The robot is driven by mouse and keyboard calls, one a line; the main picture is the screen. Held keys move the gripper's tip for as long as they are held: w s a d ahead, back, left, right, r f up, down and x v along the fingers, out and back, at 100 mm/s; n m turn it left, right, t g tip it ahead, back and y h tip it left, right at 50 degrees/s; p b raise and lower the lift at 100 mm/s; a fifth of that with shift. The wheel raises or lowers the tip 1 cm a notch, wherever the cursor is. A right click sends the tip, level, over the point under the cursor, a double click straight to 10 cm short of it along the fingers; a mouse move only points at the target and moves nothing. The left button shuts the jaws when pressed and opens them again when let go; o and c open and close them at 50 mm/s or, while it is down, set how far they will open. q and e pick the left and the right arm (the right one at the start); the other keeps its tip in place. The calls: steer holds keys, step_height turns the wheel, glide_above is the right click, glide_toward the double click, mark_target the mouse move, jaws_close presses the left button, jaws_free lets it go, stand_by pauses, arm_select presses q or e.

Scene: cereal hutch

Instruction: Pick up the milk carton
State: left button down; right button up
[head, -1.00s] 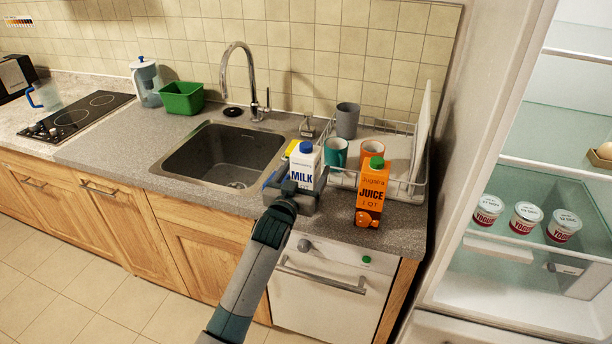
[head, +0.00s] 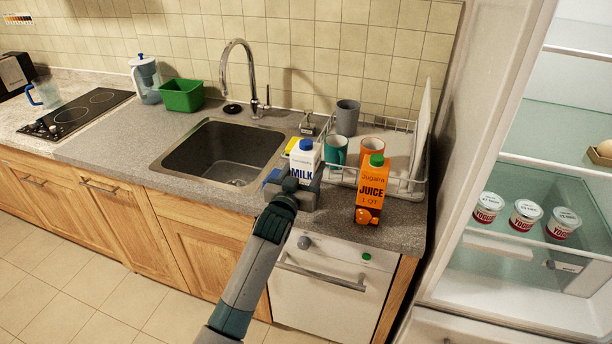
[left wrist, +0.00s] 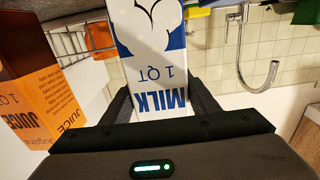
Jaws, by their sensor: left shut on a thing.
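The milk carton (head: 304,158) is white and blue with a blue cap, at the counter's front edge between the sink and the juice carton. My left gripper (head: 299,187) is shut on the milk carton from the front. In the left wrist view the milk carton (left wrist: 150,60) appears upside down between the two fingers of my left gripper (left wrist: 160,105). The gripper hides the carton's lower part in the head view, so I cannot tell whether its base touches the counter. My right gripper is not in view.
An orange juice carton (head: 370,190) stands close on the right. Behind are a dish rack (head: 408,184) with teal (head: 337,150) and orange (head: 372,147) mugs. A sink (head: 222,152) is on the left. The open fridge (head: 520,270) holds yogurt cups (head: 525,213).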

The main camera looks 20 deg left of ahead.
mark_target(306, 142)
arm_select(q)
steer(key=shift+r, duration=0.3)
steer(key=shift+r+b, duration=1.2)
steer(key=shift+r, duration=3.7)
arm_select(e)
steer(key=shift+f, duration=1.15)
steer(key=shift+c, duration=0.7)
